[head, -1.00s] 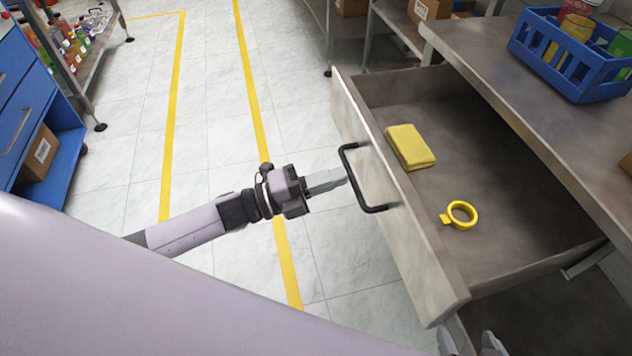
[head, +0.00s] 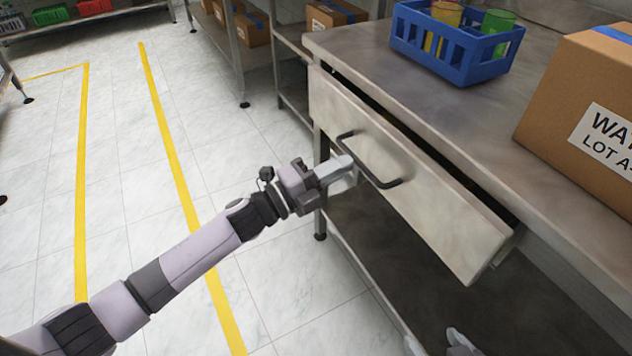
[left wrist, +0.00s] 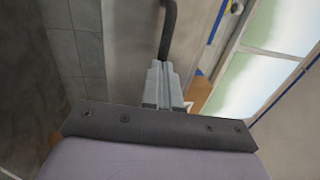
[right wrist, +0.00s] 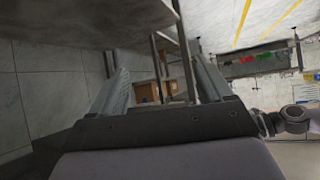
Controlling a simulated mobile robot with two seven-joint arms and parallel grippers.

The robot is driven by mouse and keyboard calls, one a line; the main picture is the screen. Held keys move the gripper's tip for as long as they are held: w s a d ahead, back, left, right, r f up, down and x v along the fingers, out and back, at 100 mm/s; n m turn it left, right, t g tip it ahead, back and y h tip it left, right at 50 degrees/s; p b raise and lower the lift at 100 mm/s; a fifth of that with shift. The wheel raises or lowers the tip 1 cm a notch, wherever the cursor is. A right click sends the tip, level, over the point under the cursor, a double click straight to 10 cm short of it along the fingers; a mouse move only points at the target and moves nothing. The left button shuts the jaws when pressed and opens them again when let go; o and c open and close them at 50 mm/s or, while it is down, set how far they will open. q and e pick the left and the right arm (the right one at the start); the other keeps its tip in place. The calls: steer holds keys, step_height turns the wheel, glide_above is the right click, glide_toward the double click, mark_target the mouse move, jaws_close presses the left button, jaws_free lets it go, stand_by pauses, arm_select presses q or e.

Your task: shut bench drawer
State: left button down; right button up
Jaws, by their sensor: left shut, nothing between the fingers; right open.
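The bench drawer (head: 420,205) has a grey front with a black bar handle (head: 372,172). It stands slightly open, with a narrow dark gap between its front and the bench (head: 375,55). My left gripper (head: 347,165) is shut and empty, its fingertips at the drawer front beside the left part of the handle. In the left wrist view the shut fingers (left wrist: 166,70) point at the dark handle (left wrist: 169,25); whether they touch the front I cannot tell. My right gripper (right wrist: 160,80) is open and empty, low by the bench; its fingertips (head: 438,345) show at the head view's bottom edge.
On the bench top stand a blue crate (head: 448,48) with coloured cups and a large cardboard box (head: 585,100). A lower shelf (head: 400,250) lies under the drawer. The tiled floor (head: 120,190) with yellow lines is clear at left.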

mark_target(358, 158)
arm_select(q)
steer(key=x, duration=0.2)
steer(key=f+b+x, duration=0.1)
steer(key=x, duration=0.1)
steer(key=shift+w+b, duration=0.1)
steer(key=shift+b, duration=0.2)
steer(key=shift+d+r, duration=0.2)
steer(key=shift+r, duration=0.1)
arm_select(e)
steer(key=shift+w+a+r+n+t+y, duration=0.15)
steer(key=shift+w+a+r+t+y, duration=0.2)
steer(key=shift+a+r, duration=0.3)
steer(key=shift+w+a+r+n+t+y, duration=0.15)
steer(key=shift+w+a+r, duration=0.25)
steer(key=shift+a+r, duration=0.25)
arm_select(q)
steer(key=shift+w, duration=0.1)
arm_select(e)
steer(key=shift+a+f, duration=0.1)
